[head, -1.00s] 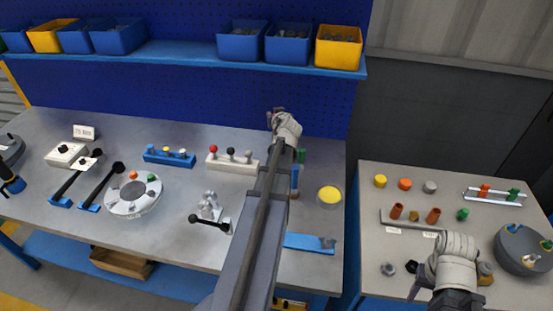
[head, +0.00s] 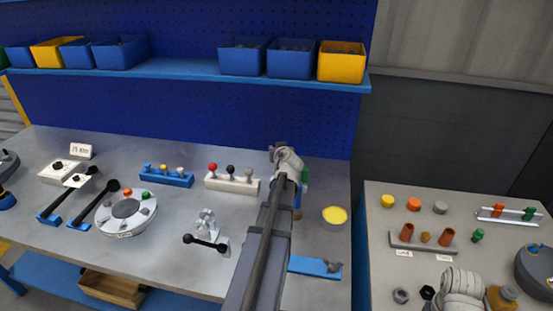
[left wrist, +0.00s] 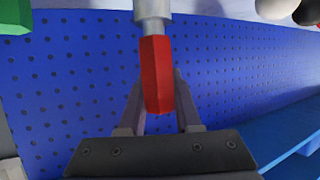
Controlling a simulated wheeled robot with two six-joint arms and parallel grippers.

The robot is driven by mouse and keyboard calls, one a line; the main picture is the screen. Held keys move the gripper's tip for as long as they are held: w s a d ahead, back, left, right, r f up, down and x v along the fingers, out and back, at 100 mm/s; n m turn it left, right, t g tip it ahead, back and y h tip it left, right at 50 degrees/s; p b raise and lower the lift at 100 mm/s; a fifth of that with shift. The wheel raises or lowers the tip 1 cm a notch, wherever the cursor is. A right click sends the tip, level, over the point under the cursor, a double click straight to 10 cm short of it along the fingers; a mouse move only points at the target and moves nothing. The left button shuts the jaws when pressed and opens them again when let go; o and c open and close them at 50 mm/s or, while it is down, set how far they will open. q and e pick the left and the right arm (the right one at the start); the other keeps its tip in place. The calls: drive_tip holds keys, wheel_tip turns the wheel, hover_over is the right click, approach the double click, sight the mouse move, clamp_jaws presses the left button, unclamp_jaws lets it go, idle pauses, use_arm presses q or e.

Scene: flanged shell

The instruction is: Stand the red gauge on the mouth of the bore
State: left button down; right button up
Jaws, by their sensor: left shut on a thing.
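A red gauge (left wrist: 156,75) with a grey metal end is between the fingers of my left gripper (left wrist: 157,95), which is shut on it. In the head view my left gripper (head: 281,150) is above the back of the bench, and the gauge cannot be made out there. A round grey flanged shell (head: 126,211) with a dark middle lies on the bench to the left, well apart from the gripper; orange, green and grey pieces sit on its rim. My right gripper (head: 460,285) is at the lower right edge; its fingers cannot be made out.
A white block with red, black and white knobs (head: 231,180) stands left of my left arm. A clamp with a black handle (head: 205,235) is nearer the front. A yellow-topped round piece (head: 334,216) and a blue bracket (head: 315,266) lie to the right. A shelf with bins (head: 190,68) runs behind.

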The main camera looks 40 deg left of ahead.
use_arm(q)
drive_tip(key=shift+f+b, duration=0.9)
drive_tip(key=shift+f, duration=0.45)
drive_tip(key=shift+f+b, duration=0.3)
drive_tip(key=c, duration=0.6)
unclamp_jaws()
drive_tip(key=shift+r, duration=0.1)
drive_tip(key=shift+r+p, duration=0.25)
drive_tip(key=shift+p, duration=0.1)
drive_tip(key=p+v, duration=0.4)
drive_tip(key=v, duration=0.8)
drive_tip(key=shift+p, duration=0.3)
